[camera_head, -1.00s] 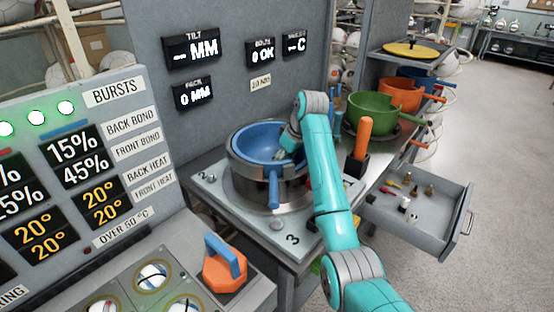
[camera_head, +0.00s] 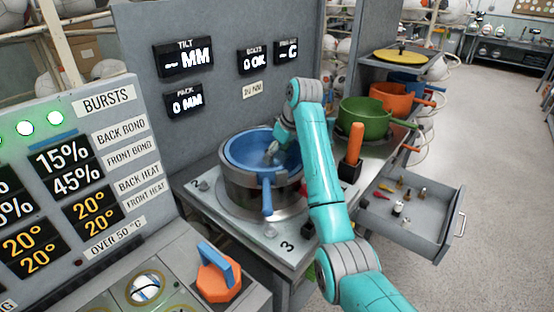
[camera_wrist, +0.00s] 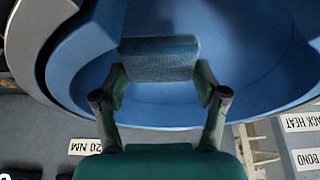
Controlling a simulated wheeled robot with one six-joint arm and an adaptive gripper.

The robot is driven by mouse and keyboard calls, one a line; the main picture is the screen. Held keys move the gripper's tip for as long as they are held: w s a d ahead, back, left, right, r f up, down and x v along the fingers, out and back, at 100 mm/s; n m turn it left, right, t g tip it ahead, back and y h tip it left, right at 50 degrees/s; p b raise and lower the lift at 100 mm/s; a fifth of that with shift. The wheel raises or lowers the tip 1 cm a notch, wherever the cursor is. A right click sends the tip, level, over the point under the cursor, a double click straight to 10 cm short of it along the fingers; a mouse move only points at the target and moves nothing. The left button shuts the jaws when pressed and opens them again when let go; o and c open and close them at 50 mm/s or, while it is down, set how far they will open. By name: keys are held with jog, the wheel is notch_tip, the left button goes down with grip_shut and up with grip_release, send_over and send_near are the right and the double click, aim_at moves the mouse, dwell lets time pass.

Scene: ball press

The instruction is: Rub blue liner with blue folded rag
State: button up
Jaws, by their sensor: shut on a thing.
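The blue liner (camera_head: 240,150) is a round bowl with a blue handle (camera_head: 267,198), seated in a grey metal pot on the press plate. In the wrist view the liner's smooth inner wall (camera_wrist: 250,60) fills most of the picture. My gripper (camera_wrist: 160,85) is shut on the blue folded rag (camera_wrist: 160,58), a textured block held between its two fingers. The rag is inside the liner, close to its wall; I cannot tell whether it touches. In the head view my gripper (camera_head: 273,150) is down in the bowl and the rag is hard to make out.
Green (camera_head: 368,117) and orange (camera_head: 390,96) pans stand on the bench to the right. An orange-handled tool (camera_head: 355,145) stands upright in a black block beside my arm. An open drawer (camera_head: 410,222) holds small parts. An orange knob (camera_head: 217,280) is at the front.

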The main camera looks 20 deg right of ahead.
jog(key=shift+r, duration=0.6)
jog(key=shift+r, duration=1.5)
